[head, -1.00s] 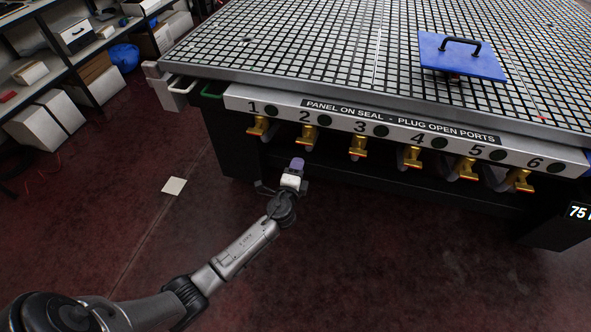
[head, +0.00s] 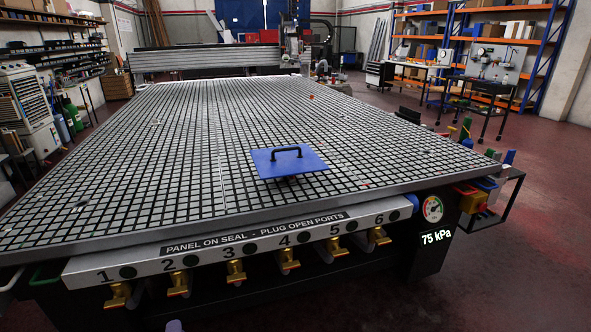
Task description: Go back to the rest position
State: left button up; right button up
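The vacuum grid table (head: 110,150) fills the middle of the head view. The front rail (head: 80,268) carries ports numbered 1 to 6, each with a dark round spot and a brass valve below. Only a small purple tip at the end of my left arm (head: 173,326) shows at the bottom edge; its fingers are hidden below the frame. My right gripper is out of view.
A gauge (head: 432,209) and a display (head: 436,238) reading 75 kPa are at the table's front right corner. A side rack (head: 510,185) with coloured items stands beside it. A gantry (head: 205,60) spans the far end. Red floor is free at right.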

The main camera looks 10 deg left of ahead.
pick_arm(q)
jog(key=s+d+r+n+g+h+p, duration=0.45)
jog(key=s+d+r, duration=0.2)
jog(key=s, duration=0.45)
jog(key=s+d+r+n+g+h+p, duration=0.3)
jog(key=s+d+r+n+g+p, duration=0.3)
jog(key=s, duration=0.5)
jog(key=s+d+r+g+p, duration=0.25)
jog(key=s+p, duration=0.55)
jog(key=s, duration=0.5)
notch_tip(320, 180, up, 36)
jog(key=p, duration=3.7)
jog(key=shift+s+d+r+t+h+p, duration=0.2)
jog(key=shift+s+d+t+h+p, duration=0.1)
jog(key=shift+h+p, duration=0.15)
